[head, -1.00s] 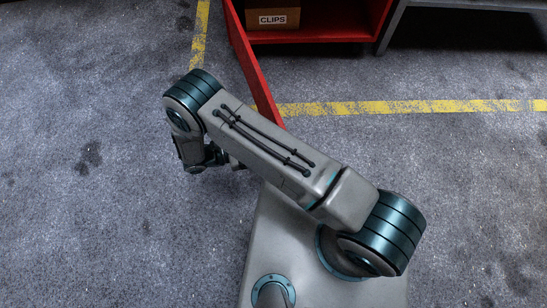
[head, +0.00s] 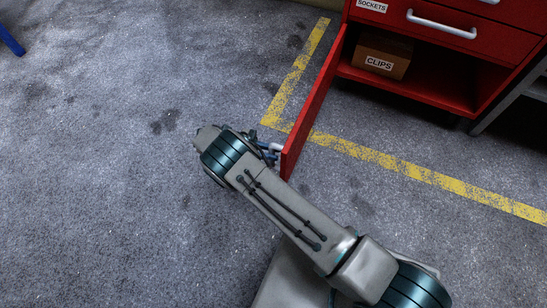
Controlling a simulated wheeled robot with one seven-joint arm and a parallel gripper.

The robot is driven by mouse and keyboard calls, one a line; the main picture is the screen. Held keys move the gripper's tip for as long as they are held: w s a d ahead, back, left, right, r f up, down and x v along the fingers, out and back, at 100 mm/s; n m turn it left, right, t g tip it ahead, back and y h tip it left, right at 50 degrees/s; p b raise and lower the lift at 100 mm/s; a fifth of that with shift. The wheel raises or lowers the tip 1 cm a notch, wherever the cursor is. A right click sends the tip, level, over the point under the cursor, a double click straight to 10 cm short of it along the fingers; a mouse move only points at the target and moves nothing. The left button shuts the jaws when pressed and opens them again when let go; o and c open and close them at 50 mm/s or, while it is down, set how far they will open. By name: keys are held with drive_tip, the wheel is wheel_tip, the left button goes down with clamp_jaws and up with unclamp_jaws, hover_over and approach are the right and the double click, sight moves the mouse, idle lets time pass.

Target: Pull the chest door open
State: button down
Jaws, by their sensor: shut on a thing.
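The red chest door (head: 315,108) stands swung wide open at the chest's left side, its edge pointing towards me. A pale handle (head: 277,147) shows on the door's outer face near its free end. My gripper (head: 270,150) is at this handle and is shut on it; the fingers are small and partly hidden by my arm. The red chest (head: 445,92) is at the upper right, its lower compartment open.
A cardboard box labelled CLIPS (head: 382,55) sits inside the compartment. A drawer (head: 425,38) with a white handle is above it. A grey frame (head: 510,100) stands at the right. Yellow floor lines (head: 420,172) run around the chest.

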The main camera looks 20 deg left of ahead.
drive_tip(key=shift+w+a, duration=0.45)
drive_tip(key=shift+a, duration=0.1)
drive_tip(key=shift+t, duration=0.3)
